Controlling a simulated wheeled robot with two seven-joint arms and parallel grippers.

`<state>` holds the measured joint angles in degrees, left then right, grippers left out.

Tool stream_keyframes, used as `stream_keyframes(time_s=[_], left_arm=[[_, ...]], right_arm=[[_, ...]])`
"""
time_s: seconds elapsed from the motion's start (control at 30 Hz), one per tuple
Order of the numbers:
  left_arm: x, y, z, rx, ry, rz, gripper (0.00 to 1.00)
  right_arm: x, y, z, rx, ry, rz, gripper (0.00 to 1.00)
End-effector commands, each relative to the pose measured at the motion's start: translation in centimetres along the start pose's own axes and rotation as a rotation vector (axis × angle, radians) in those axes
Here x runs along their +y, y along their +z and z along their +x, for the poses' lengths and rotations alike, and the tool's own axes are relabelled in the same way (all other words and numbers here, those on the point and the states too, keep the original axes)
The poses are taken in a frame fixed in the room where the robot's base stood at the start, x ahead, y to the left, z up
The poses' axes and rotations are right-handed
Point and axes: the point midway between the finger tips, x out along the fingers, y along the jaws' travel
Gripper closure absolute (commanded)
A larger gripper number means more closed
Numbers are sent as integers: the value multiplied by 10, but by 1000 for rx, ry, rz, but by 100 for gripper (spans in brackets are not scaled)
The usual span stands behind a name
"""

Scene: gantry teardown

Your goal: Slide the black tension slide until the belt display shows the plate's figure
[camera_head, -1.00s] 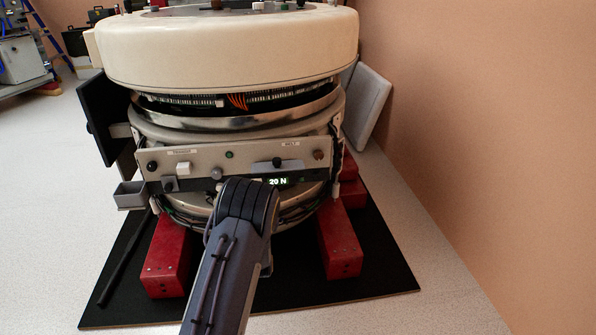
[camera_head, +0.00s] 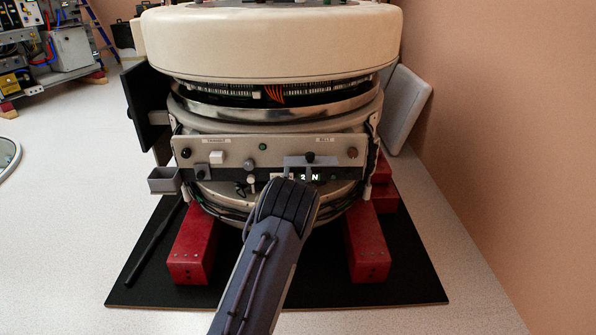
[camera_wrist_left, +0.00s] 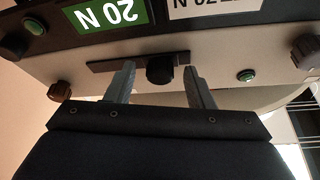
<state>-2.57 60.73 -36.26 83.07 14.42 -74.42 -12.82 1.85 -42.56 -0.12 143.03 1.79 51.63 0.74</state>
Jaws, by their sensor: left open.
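The black tension slide (camera_head: 310,157) is a small dark knob in a slot under the belt label on the front panel. In the left wrist view the slide (camera_wrist_left: 160,70) sits in its dark slot (camera_wrist_left: 100,67), nearer the slot's right end. My left gripper (camera_wrist_left: 160,88) is open, its fingers on either side of the slide with gaps visible. The white plate (camera_wrist_left: 215,6) is cut off at the frame's top.
The panel (camera_head: 235,152) carries several knobs and buttons, including a brown knob (camera_wrist_left: 60,91) and green button (camera_wrist_left: 245,76) near the slot. Red blocks (camera_head: 195,245) stand on a black mat (camera_head: 300,294). A small grey bin (camera_head: 163,180) juts out left. The wall is at right.

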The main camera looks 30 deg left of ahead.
Motion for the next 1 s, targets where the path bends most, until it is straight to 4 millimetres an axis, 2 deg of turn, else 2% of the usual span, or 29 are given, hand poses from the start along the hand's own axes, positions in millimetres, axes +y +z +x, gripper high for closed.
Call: stream_keyframes(time_s=[0.07,0.4,0.57,0.83,1.0], left_arm=[[0,0,0,0,0,0,57],[0,0,0,0,0,-1,100],[1,0,0,0,0,-1,100],[40,-10,4,1,2,-3,100],[50,-12,4,-1,1,-1,100]], right_arm=[[0,0,0,0,0,0,50],[0,0,0,0,0,0,50],[0,0,0,0,0,0,50],[0,0,0,0,0,0,50],[0,0,0,0,0,0,50]])
